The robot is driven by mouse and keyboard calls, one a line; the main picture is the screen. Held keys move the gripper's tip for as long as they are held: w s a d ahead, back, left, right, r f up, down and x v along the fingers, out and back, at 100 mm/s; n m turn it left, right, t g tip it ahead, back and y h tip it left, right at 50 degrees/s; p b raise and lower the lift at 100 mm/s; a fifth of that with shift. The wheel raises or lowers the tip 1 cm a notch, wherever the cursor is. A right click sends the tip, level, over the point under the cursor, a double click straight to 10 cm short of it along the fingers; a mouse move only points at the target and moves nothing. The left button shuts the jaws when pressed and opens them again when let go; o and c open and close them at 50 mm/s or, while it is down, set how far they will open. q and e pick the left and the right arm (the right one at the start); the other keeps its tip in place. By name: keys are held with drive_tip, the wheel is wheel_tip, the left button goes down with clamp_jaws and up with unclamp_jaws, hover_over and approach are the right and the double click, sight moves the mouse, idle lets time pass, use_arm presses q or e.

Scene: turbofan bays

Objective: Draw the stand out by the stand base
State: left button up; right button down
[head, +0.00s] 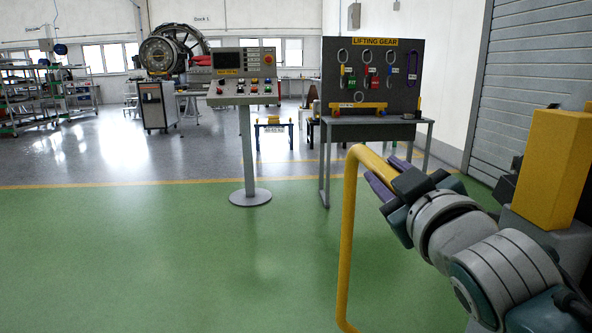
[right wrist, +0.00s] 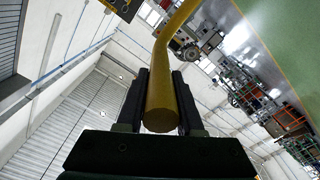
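A bent yellow tube (head: 346,240) rises from the bottom of the head view and turns over at the top toward my right gripper (head: 381,170). In the right wrist view the tube (right wrist: 165,85) lies between the two dark fingers, with its round end near the palm. The fingers appear to press on both sides of it, so the gripper looks shut on it. I cannot tell what the tube's lower end joins, as the frame cuts it off. No stand base can be made out for certain. My left gripper is not in view.
A control console (head: 241,95) on a post with a round foot stands ahead. A lifting gear board (head: 372,75) rises behind a grey table (head: 372,130). An engine (head: 165,52) and trolley (head: 155,105) are farther back. The green floor (head: 180,260) at front left is clear.

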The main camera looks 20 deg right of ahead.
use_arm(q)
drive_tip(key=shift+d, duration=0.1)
use_arm(e)
drive_tip(key=shift+s+d+f+g, duration=0.15)
drive_tip(key=shift+d+f+g, duration=0.2)
drive_tip(key=shift+d, duration=0.25)
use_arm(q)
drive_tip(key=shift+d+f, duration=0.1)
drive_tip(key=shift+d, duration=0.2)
use_arm(e)
drive_tip(key=shift+d, duration=0.2)
drive_tip(key=c, duration=0.9)
unclamp_jaws()
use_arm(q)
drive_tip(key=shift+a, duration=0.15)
use_arm(e)
drive_tip(key=o, duration=0.3)
drive_tip(key=shift+a+r, duration=0.2)
drive_tip(key=shift+a, duration=0.05)
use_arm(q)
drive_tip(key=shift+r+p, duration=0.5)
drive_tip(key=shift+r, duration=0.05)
use_arm(e)
drive_tip(key=v, duration=1)
drive_tip(key=shift+f, duration=0.2)
